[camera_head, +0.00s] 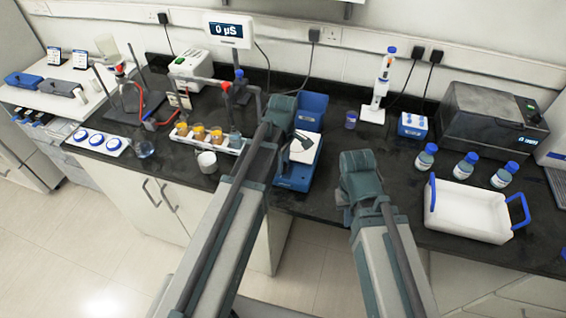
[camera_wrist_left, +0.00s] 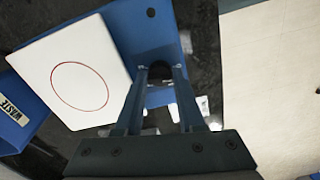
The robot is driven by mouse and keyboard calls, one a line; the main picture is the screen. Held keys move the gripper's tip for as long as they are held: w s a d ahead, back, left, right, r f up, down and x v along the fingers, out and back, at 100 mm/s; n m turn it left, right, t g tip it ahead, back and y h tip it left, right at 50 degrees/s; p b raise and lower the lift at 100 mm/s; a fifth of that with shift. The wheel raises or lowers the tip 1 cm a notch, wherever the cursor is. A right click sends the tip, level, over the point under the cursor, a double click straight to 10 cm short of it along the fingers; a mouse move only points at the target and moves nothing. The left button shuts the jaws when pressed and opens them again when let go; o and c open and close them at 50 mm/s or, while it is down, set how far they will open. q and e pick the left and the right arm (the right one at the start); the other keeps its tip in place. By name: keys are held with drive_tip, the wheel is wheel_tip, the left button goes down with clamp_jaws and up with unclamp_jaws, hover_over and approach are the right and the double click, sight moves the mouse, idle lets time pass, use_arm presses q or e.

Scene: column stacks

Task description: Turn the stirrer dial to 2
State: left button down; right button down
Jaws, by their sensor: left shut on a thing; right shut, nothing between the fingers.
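The stirrer (camera_head: 291,180) is a blue device with a white top plate on the dark bench, partly hidden by my left arm. In the left wrist view its white plate (camera_wrist_left: 62,62) bears a red circle, beside the blue body (camera_wrist_left: 150,28). My left gripper (camera_wrist_left: 159,72) is shut on the dark round dial (camera_wrist_left: 157,73) at the stirrer's front side. The dial's pointer and number marks cannot be read. My right gripper (camera_head: 345,210) is shut and empty, over the bench's front edge, right of the stirrer.
A blue waste bin (camera_head: 311,112) stands just behind the stirrer and also shows in the left wrist view (camera_wrist_left: 18,118). A white rack (camera_head: 227,143) with several vessels is left of my left arm. A white tray (camera_head: 468,212) with blue handles and several blue-capped bottles (camera_head: 426,157) stand at right.

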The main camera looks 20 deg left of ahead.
use_arm(q)
drive_tip(key=m, duration=1.4)
drive_tip(key=shift+m, duration=0.3)
drive_tip(key=m, duration=1)
drive_tip(key=shift+m, duration=0.3)
drive_tip(key=c, duration=0.8)
unclamp_jaws()
